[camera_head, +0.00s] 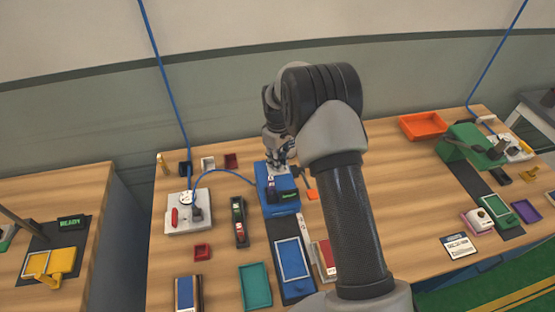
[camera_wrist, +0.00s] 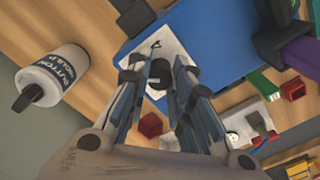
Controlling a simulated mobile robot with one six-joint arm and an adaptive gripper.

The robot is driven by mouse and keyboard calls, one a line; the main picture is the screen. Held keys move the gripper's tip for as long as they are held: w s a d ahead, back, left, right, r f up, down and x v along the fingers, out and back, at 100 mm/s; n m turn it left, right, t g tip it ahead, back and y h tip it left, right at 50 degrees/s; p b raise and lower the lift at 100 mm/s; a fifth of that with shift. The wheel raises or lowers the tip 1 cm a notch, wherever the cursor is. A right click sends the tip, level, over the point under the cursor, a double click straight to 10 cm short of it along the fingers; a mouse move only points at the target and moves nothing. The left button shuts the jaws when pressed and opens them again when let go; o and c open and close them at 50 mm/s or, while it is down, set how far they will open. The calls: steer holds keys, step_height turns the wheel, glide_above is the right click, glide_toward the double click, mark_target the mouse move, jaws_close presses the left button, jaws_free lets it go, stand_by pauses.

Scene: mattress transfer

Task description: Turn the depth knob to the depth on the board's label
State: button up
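A blue machine (camera_head: 282,203) with a small green-lit display (camera_head: 288,195) stands on the wooden table; its blue body (camera_wrist: 215,40) fills the top of the wrist view. A dark round knob (camera_wrist: 160,70) sits on a white plate (camera_wrist: 155,48) with a black mark. My gripper (camera_wrist: 157,72) points at the plate, its two fingers apart on either side of the knob. I cannot tell whether the fingers touch it. In the head view my gripper (camera_head: 279,168) is over the back of the blue machine. The depth reading and any board label are too small to read.
A white bottle (camera_wrist: 55,72) with dark lettering lies left in the wrist view. A white box with a gauge (camera_head: 188,212), a teal tray (camera_head: 255,287) and a blue tray (camera_head: 292,260) are nearby. A printed card (camera_head: 458,246) lies right. Table between is partly clear.

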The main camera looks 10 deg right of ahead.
jaws_close()
steer(key=shift+m, duration=0.5)
steer(key=m, duration=0.2)
steer(key=shift+m, duration=2.4)
